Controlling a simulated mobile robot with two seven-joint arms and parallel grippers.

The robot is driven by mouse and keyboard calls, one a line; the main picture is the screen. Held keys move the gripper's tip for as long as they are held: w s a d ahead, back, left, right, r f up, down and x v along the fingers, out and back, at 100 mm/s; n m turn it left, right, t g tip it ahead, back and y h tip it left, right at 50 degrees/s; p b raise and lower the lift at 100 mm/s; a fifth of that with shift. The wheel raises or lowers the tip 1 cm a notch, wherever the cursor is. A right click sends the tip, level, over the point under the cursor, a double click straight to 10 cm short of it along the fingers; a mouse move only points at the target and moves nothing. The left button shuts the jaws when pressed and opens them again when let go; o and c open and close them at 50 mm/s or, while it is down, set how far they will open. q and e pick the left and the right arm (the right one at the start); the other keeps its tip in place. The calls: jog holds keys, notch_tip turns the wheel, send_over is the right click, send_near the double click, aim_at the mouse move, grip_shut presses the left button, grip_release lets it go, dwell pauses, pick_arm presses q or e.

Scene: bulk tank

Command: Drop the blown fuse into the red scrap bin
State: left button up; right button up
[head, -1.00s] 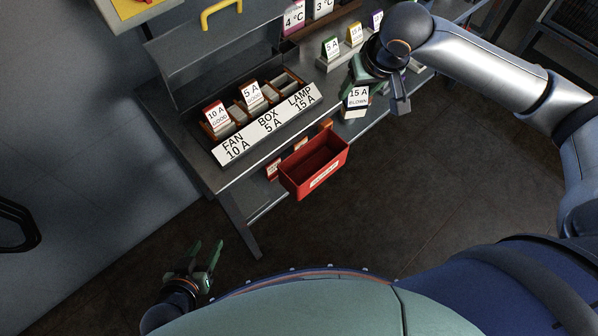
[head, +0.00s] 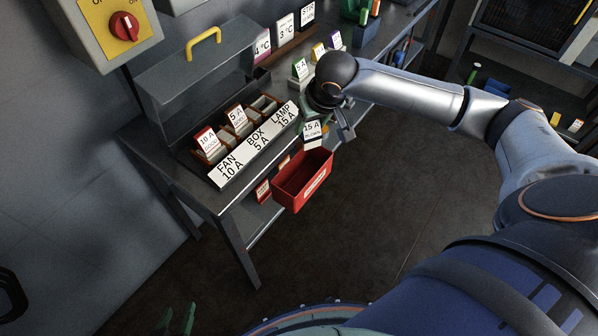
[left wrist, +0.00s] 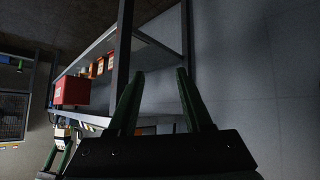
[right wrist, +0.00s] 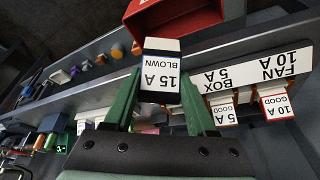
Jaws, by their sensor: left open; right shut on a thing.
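The blown fuse (head: 313,133) is a white block marked "15 A BLOWN" with a dark band. My right gripper (head: 328,124) is shut on it, just above the back right edge of the red scrap bin (head: 303,187). In the right wrist view the fuse (right wrist: 161,70) sits between the green fingers (right wrist: 156,100), with the bin (right wrist: 178,18) beyond it. The bin hangs at the table's front edge, and its visible inside looks empty. My left gripper (head: 175,320) is low at the bottom edge, open and empty; its spread fingers show in the left wrist view (left wrist: 154,90).
The fuse box with its yellow handle (head: 203,43) stands on the table behind a label strip (head: 255,145) reading FAN, BOX, LAMP. Two good fuses, 10 A (head: 209,142) and 5 A (head: 237,117), stand in its holders; the LAMP holder looks empty. The floor in front is clear.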

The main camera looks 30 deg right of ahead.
pick_arm(q)
notch_tip(320, 180, down, 5)
jog(key=b, duration=0.6)
pick_arm(e)
notch_tip(320, 180, down, 4)
jog(key=shift+f, duration=0.15)
jog(key=shift+f+b, duration=0.7)
jog(key=shift+b, duration=0.35)
pick_arm(q)
jog(key=w+a+r+t, duration=0.1)
jog(key=w+r+t, duration=0.3)
jog(key=r, duration=0.3)
jog(key=shift+w+a+r+m+h, duration=0.2)
jog(key=shift+w+m+h, duration=0.15)
jog(key=shift+w, duration=0.2)
pick_arm(e)
jog(key=o, duration=1.5)
jog(key=shift+c, duration=0.2)
